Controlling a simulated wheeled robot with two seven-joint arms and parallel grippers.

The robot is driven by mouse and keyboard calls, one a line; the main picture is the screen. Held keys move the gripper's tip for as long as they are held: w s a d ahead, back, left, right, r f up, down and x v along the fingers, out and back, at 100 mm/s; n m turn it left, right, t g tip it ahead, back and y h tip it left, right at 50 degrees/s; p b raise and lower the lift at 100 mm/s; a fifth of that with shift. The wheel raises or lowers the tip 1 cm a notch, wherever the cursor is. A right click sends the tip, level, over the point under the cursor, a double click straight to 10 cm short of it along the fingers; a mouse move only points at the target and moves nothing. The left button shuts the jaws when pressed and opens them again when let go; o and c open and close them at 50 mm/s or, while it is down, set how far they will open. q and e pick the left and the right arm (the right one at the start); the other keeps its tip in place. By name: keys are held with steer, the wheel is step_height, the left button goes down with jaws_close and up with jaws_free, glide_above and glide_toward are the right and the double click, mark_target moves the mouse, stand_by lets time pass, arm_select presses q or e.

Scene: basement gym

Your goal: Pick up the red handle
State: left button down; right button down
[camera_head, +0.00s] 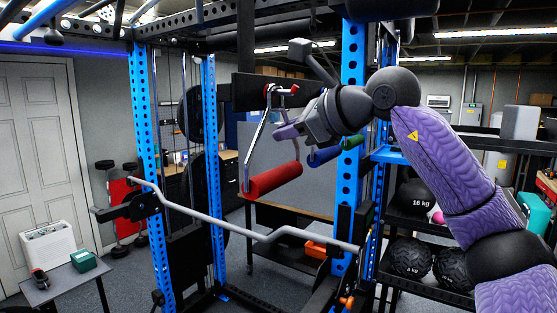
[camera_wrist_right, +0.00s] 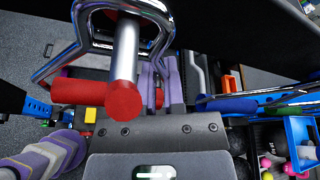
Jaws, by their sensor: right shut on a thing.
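The red handle (camera_head: 272,180) hangs in the middle of the head view, a red grip on a bent chrome frame. Its frame hangs from a metal peg with a red end (camera_head: 290,90) on the rack. My right gripper (camera_head: 286,132) reaches in from the right, above the red grip. It is shut at the right side of the chrome frame; its fingers partly hide the contact. In the right wrist view the red grip (camera_wrist_right: 75,92) lies behind the peg, whose red end (camera_wrist_right: 123,101) is close to the camera. My left gripper is out of view.
Blue handle (camera_head: 323,156) and green handle (camera_head: 352,142) hang just right of the red one. Blue rack posts (camera_head: 150,170) and a bent bar (camera_head: 220,222) stand around and below. A shelf with black balls (camera_head: 411,256) is at right.

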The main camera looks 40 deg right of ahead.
steer(key=shift+r, duration=0.1)
steer(key=shift+r, duration=0.35)
steer(key=shift+s+r, duration=0.2)
steer(key=shift+r, duration=0.1)
steer(key=s+d+b, duration=0.2)
steer(key=s, duration=0.6)
steer(key=s+d+b, duration=0.2)
steer(key=s, duration=0.7)
steer(key=shift+d, duration=0.25)
